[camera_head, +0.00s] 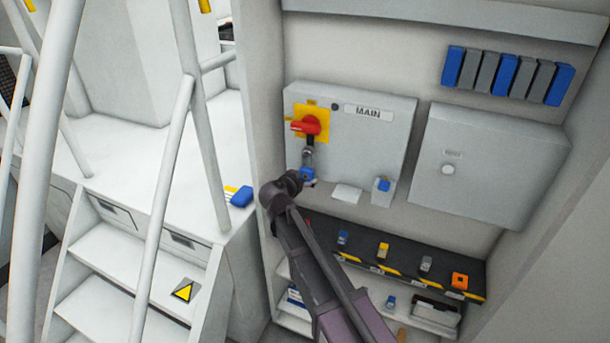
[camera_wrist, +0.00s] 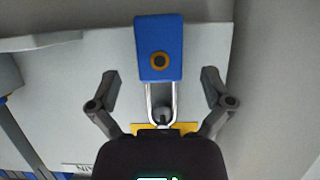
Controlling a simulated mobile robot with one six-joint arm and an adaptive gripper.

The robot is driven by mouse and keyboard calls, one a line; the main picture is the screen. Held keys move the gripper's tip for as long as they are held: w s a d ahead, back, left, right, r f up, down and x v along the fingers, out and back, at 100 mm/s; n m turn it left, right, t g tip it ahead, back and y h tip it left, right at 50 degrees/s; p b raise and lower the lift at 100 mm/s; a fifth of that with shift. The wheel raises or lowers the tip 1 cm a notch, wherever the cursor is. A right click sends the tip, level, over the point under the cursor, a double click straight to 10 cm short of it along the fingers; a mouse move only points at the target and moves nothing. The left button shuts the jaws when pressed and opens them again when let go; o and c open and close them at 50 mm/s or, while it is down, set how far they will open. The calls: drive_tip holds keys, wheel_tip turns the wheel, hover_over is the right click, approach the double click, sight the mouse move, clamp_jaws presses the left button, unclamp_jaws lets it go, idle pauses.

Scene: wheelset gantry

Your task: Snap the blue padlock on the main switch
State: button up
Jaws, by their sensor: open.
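The blue padlock (camera_head: 308,174) hangs below the red handle of the main switch (camera_head: 306,125), which sits on a yellow plate on the MAIN box (camera_head: 350,150). In the wrist view the padlock (camera_wrist: 158,66) has a blue body with a round brass-coloured centre, and its shackle runs toward the yellow plate (camera_wrist: 165,128). Both shackle legs seem to meet the body; I cannot tell if it is locked. My gripper (camera_wrist: 160,88) is open, its fingers apart on both sides of the shackle and not touching the padlock. In the head view my gripper (camera_head: 294,181) is close beside the padlock.
A second grey box (camera_head: 485,165) is right of the MAIN box. Below, a dark shelf (camera_head: 362,262) holds small blue, yellow, grey and orange items. White railings (camera_head: 190,90) and steps (camera_head: 120,265) stand at left. A blue item (camera_head: 240,196) lies on the white ledge.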

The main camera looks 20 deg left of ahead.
drive_tip(key=s, duration=0.6)
drive_tip(key=shift+a, duration=0.25)
drive_tip(key=shift+s, duration=0.2)
idle(0.7)
